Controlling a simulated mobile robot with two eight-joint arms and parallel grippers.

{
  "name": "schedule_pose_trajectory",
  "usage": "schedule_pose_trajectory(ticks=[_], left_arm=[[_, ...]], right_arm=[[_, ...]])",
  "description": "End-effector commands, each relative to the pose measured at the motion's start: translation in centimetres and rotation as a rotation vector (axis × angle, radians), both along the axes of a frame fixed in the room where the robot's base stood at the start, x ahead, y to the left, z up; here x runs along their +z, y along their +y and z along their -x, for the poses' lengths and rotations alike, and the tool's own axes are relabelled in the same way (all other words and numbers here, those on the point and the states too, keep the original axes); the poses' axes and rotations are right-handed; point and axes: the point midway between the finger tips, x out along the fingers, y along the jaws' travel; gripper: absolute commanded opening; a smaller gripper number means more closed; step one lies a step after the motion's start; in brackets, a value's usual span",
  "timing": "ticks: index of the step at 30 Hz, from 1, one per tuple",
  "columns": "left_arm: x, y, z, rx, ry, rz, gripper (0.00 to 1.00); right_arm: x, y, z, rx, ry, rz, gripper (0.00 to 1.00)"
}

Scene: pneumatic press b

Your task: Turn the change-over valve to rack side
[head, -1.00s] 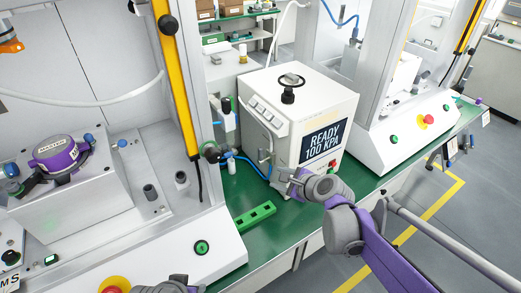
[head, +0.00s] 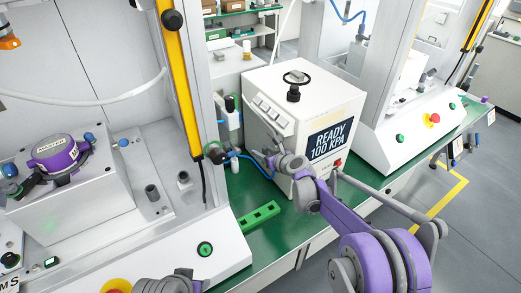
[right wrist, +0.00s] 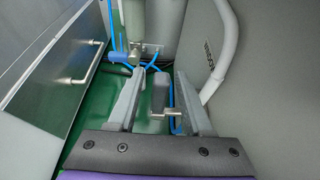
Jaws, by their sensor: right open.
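A small dark grey lever handle (right wrist: 160,92) on a metal stem, likely the change-over valve's, shows in the right wrist view between my right gripper's fingers (right wrist: 158,76). The fingers stand apart on either side of it, and I see no clear contact. In the head view my right gripper (head: 268,158) is at the left side of the white tester box (head: 322,115), whose screen reads READY 100 KPA. The gripper and arm hide the valve there. Part of my left arm (head: 168,284) shows at the bottom edge; its jaw state is unclear.
A press frame with a yellow guard (head: 180,75) stands left of the tester. A green block with holes (head: 258,216) lies on the green bench in front. Another press (head: 410,130) stands right.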

Motion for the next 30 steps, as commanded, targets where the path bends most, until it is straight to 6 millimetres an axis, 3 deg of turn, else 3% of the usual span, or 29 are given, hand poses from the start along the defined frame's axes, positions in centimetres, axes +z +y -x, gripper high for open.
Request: schedule_pose_trajectory(ticks=[6, 14, 23, 30], left_arm=[[0.18, 0.0, -0.03, 0.0, -0.001, 0.0, 0.5], [0.17, 0.0, -0.04, 0.0, -0.001, 0.0, 0.5], [0.17, 0.0, -0.04, 0.0, -0.001, 0.0, 0.5], [0.17, 0.0, -0.04, 0.0, -0.001, 0.0, 0.5]], right_arm=[[-0.6, 0.89, -1.19, 0.001, 0.0, 0.0, 0.5], [-0.67, 0.93, -1.27, 0.0, 0.001, 0.001, 0.5], [-0.66, 0.92, -1.24, 0.0, 0.0, 0.001, 0.0], [-0.66, 0.91, -1.24, 0.0, -0.001, 0.001, 0.0]])
